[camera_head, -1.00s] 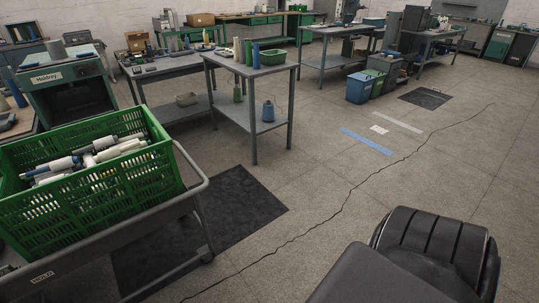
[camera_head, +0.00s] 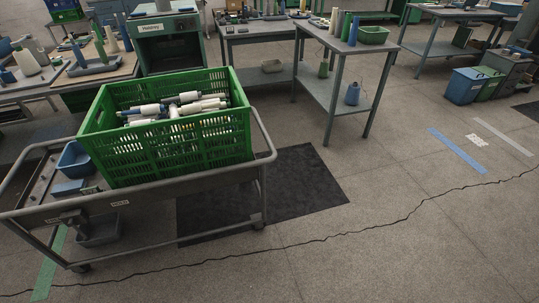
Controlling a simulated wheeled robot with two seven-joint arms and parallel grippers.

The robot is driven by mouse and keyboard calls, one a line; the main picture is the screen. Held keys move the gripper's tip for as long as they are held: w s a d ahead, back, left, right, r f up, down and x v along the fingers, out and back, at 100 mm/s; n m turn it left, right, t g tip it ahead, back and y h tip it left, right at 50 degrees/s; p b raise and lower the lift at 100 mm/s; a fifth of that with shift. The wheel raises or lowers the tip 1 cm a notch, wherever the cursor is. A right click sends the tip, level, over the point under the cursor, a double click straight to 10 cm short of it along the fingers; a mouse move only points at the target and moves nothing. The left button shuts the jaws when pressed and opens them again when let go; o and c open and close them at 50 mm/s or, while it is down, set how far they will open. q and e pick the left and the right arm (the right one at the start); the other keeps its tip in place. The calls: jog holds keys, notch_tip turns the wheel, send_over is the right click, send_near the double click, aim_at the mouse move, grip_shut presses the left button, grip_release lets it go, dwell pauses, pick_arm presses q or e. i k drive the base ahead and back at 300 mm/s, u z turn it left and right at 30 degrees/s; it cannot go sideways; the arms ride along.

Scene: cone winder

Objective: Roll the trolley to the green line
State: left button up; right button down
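The trolley (camera_head: 150,197) stands at the left in the head view, a grey tube-framed cart with its long side towards me. A green crate (camera_head: 190,150) full of white and blue cones or bobbins sits on its top. The green line (camera_head: 47,268) is a strip on the floor at the lower left. It runs beside the trolley's left-end caster and is partly hidden by the frame. Neither of my grippers is in view, and no contact with the trolley shows.
A dark mat (camera_head: 300,185) lies by the trolley's right end. A grey table (camera_head: 345,45) with cones stands behind it. Blue and green bins (camera_head: 466,87) stand at the right. A long crack crosses the floor. The front and right floor is clear.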

aim_at(143, 208)
jog(key=i, duration=0.3)
jog(key=z, duration=0.45)
jog(key=k, duration=0.6)
jog(key=z, duration=0.7)
jog(key=i, duration=1.2)
jog(key=u, duration=0.7)
jog(key=i, duration=0.8)
jog(key=u, duration=1.2)
jog(key=i, duration=0.5)
jog(key=u, duration=0.5)
